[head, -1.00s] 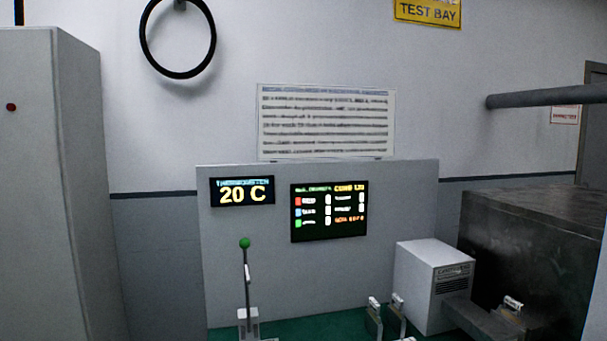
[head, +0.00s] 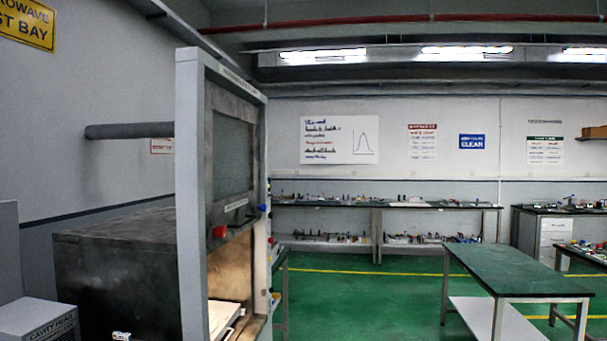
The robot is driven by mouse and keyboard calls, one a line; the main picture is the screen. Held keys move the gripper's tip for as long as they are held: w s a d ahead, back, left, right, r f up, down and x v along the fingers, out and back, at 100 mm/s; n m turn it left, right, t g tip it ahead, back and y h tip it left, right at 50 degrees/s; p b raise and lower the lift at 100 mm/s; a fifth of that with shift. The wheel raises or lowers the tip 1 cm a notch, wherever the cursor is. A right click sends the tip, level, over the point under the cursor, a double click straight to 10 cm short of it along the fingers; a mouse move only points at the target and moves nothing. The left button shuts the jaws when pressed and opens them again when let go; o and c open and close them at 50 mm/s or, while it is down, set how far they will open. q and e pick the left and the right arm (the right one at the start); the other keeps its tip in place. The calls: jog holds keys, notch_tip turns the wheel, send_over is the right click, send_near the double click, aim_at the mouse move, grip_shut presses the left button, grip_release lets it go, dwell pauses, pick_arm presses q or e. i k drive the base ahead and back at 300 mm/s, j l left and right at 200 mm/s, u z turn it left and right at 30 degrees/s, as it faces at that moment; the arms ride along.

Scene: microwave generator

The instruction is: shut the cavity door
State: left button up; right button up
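The cavity door (head: 232,153) appears as a windowed panel in the upper part of a tall grey frame (head: 191,200), left of centre in the head view. A red knob (head: 220,232) sits near its lower edge. Below the panel the cavity opening (head: 238,262) is uncovered and shows a lit tan interior with a pale plate (head: 222,318) at the bottom. The dark metal cavity body (head: 110,265) stands behind the frame to the left. Neither of my grippers is in view.
A grey box labelled cavity head (head: 38,318) stands at the lower left. A green-topped table (head: 520,270) stands at right. Long benches (head: 400,206) with small items line the back wall. Green floor (head: 360,285) between the frame and the table is clear.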

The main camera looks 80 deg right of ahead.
aim_at(237, 212)
jog(key=z, duration=2.25)
